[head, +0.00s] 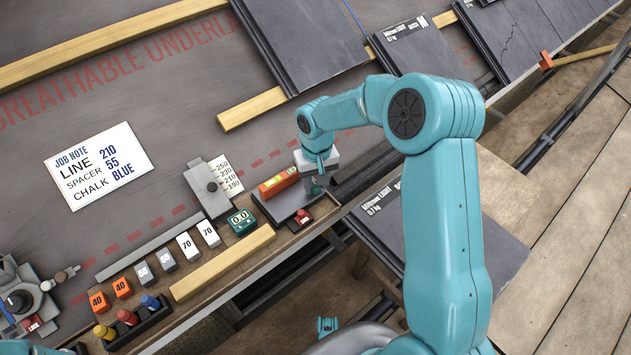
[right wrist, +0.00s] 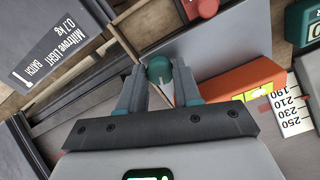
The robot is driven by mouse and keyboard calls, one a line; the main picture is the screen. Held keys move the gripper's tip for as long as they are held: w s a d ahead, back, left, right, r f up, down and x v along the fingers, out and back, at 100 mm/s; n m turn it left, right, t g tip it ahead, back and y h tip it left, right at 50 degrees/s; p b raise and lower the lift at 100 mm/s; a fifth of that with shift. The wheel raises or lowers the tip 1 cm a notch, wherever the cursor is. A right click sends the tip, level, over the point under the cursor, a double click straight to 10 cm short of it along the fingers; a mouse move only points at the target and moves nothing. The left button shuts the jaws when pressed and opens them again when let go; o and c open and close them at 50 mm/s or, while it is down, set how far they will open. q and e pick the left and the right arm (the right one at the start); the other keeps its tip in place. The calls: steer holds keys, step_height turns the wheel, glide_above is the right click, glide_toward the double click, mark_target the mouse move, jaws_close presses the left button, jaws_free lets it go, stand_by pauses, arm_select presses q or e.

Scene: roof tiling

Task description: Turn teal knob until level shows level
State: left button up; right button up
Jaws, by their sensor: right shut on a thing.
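The teal knob (right wrist: 160,70) sits between the two fingers of my right gripper (right wrist: 160,85) in the right wrist view, and the fingers are shut on it. The orange level (head: 279,182) lies on that plate just left of the gripper. It also shows in the right wrist view (right wrist: 232,82), with a yellow-green vial; I cannot read the bubble's position. My left gripper is not in view.
A red knob (head: 302,217) stands in front of the plate. A teal box (head: 241,221) reads 0.0. A sliding gauge (head: 208,187), numbered blocks (head: 188,246) and a chalk tray (head: 138,324) line the bench to the left. A job note (head: 98,165) lies on the underlay.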

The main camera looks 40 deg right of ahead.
steer(key=m+b, duration=0.1)
steer(key=m, duration=0.6)
steer(key=shift+f+b, duration=0.1)
steer(key=shift+b, duration=0.2)
steer(key=m+b, duration=0.1)
steer(key=m, duration=0.5)
steer(key=shift+s+m, duration=0.1)
steer(key=shift+m, duration=0.3)
steer(key=o, duration=1)
steer(key=shift+f, duration=0.1)
steer(key=shift+o, duration=0.2)
step_height(320, 180, up, 17)
steer(key=p, duration=0.4)
steer(key=shift+d+f+p, duration=0.2)
steer(key=shift+p, duration=0.15)
